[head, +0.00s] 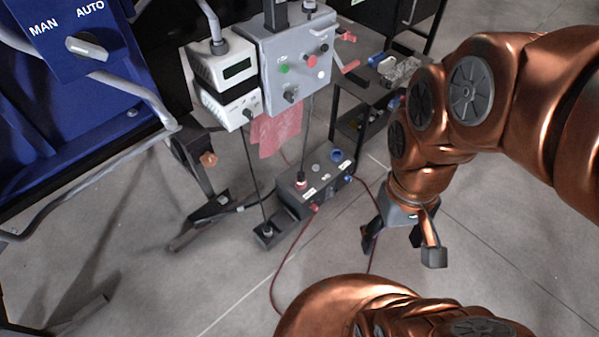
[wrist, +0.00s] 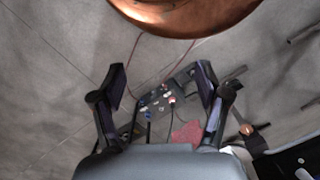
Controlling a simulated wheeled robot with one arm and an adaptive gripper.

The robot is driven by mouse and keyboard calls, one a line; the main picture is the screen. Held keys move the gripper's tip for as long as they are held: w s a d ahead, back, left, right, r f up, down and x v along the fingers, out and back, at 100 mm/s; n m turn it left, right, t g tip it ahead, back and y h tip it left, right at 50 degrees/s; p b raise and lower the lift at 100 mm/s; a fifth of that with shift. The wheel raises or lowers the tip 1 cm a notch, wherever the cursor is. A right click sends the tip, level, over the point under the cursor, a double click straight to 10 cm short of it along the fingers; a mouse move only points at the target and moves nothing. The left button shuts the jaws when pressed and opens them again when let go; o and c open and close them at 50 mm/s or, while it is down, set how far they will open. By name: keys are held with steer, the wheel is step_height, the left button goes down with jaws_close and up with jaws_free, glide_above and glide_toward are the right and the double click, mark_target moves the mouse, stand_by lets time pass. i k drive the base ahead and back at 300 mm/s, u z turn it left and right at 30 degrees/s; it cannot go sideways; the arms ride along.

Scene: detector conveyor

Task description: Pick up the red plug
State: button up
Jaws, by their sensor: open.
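A red plug (head: 301,181) sits upright on top of a grey connector box (head: 325,196) low near the floor, with a dark cable rising from it. In the wrist view a small red and white fitting (wrist: 171,100) on the same box looks like this plug, but it is tiny. My gripper (head: 402,247) is right of the box in the head view, pointing down, apart from it and empty. In the wrist view my gripper's fingers (wrist: 160,78) are spread wide, with the box seen between them, farther off.
Blue plugs (head: 337,155) are also on the box. A thin red cable (head: 275,275) loops over the floor. A grey control panel (head: 300,62) and white meter boxes (head: 226,75) stand above. A red cloth-like sheet (head: 277,132) hangs there. A dark shelf (head: 362,105) stands behind.

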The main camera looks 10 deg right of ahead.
mark_target(301, 177)
steer(key=z, duration=0.9)
steer(key=i, duration=0.9)
steer(key=u, duration=2.25)
